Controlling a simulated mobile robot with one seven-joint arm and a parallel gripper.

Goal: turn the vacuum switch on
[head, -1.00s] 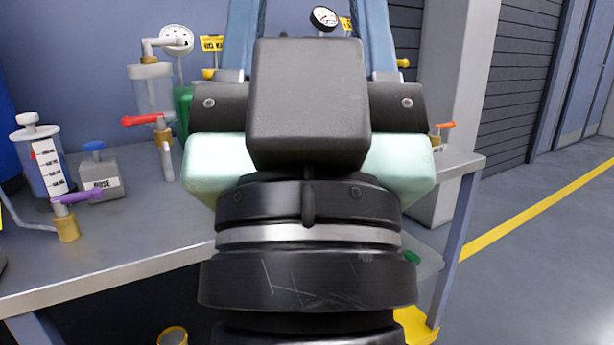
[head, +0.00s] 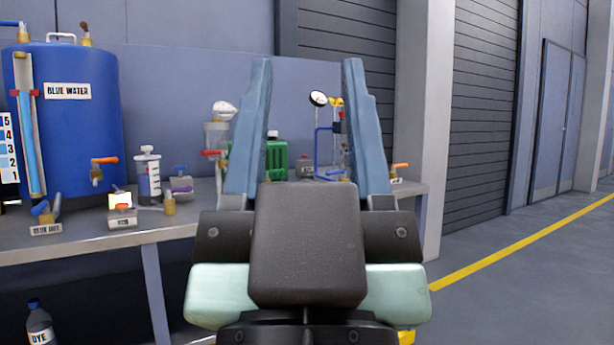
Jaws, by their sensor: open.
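My gripper (head: 306,70) is open, its two blue fingers pointing up and apart with nothing between them. A small box with an orange part on top (head: 122,208) sits at the bench's front edge, left of my gripper. Its label is too small to read, so I cannot tell whether it is the vacuum switch or how it is set.
A blue water tank (head: 90,125) stands on the bench (head: 80,245) at left. A syringe-like cylinder (head: 148,180), a clear jar (head: 215,135), a green container (head: 277,160) and a gauge (head: 318,98) stand further right. A dye bottle (head: 38,325) is below. Open floor lies at right.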

